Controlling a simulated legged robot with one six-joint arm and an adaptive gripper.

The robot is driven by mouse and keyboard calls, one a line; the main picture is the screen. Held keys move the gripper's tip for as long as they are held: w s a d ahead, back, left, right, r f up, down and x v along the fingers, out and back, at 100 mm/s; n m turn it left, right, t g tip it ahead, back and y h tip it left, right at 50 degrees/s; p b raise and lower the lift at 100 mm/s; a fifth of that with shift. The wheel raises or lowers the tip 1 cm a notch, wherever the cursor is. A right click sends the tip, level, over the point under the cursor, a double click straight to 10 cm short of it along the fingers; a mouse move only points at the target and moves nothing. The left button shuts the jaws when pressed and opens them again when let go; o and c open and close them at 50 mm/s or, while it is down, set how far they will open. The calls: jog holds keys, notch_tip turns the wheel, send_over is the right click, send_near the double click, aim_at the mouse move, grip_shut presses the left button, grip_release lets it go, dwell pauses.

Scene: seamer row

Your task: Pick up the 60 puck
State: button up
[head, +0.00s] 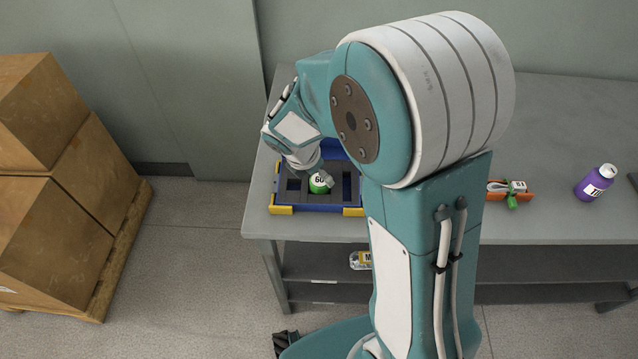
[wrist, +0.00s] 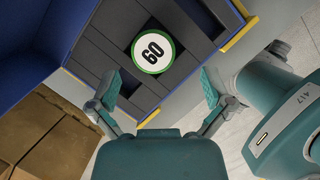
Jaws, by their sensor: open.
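The 60 puck (wrist: 153,51) is round, with a white top marked 60 and a green rim. It sits in a dark grey insert with slots, inside a blue case with yellow corners (head: 281,209). In the head view the puck (head: 320,184) shows its green side, and my gripper hides part of its top. My gripper (wrist: 160,98) is open and empty. In the wrist view the puck lies ahead of the open fingers, roughly between their lines, with no finger touching it. In the head view my gripper (head: 318,172) is right at the puck.
The case stands on a grey table (head: 262,215) near its left end. Cardboard boxes (head: 45,190) stand on a pallet at left.

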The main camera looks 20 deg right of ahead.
aim_at(318, 180)
jog(key=shift+w+d+f, duration=0.15)
jog(key=shift+f, duration=0.5)
jog(key=f, duration=0.1)
jog(key=w+f, duration=0.1)
jog(key=f, duration=0.1)
jog(key=shift+a+f, duration=0.2)
jog(key=shift+w+d+f, duration=0.1)
jog(key=shift+d+f, duration=0.1)
jog(key=shift+f, duration=0.1)
jog(key=shift+d, duration=0.55)
jog(key=c, duration=1.1)
jog(key=shift+a, duration=0.25)
jog(key=shift+c, duration=0.2)
